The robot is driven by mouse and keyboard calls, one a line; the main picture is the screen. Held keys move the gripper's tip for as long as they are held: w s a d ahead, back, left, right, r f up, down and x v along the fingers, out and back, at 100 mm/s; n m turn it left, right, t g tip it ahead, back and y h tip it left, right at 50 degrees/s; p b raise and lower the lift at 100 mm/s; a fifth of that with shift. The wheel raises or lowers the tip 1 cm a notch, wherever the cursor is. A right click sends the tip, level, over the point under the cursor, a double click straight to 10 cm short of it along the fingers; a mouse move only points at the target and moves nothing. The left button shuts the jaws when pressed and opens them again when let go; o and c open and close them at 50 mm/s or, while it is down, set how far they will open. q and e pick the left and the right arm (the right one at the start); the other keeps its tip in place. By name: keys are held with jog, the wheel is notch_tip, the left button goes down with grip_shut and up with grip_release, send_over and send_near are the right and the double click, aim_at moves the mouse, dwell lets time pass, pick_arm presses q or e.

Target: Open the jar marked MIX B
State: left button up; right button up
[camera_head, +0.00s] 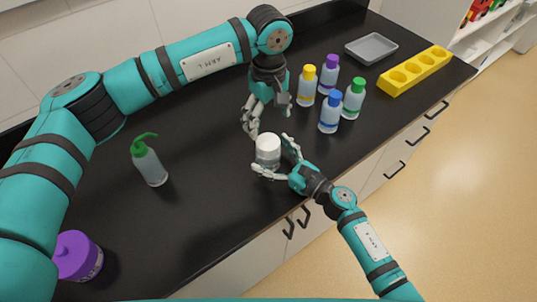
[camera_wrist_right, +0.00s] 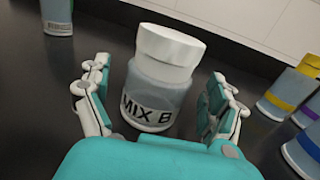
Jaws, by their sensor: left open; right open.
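The MIX B jar (camera_head: 268,153) stands upright on the black counter, with its white lid on. In the right wrist view the jar (camera_wrist_right: 153,85) shows its MIX B label facing me, and the white lid (camera_wrist_right: 169,46) sits on top. My right gripper (camera_head: 278,160) is open, with its fingers on either side of the jar. In the right wrist view the right gripper's fingers (camera_wrist_right: 160,98) show gaps to the jar on both sides. My left gripper (camera_head: 268,115) is open and points down, above and just behind the jar, with nothing in it.
Bottles with yellow (camera_head: 307,86), purple (camera_head: 328,75), blue (camera_head: 330,112) and green (camera_head: 353,99) caps stand right of the jar. A green-topped wash bottle (camera_head: 150,163) stands left.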

pick_arm(q)
jog(key=shift+w+a, duration=0.1)
pick_arm(e)
jog(key=shift+x, duration=0.9)
jog(key=shift+c, duration=0.2)
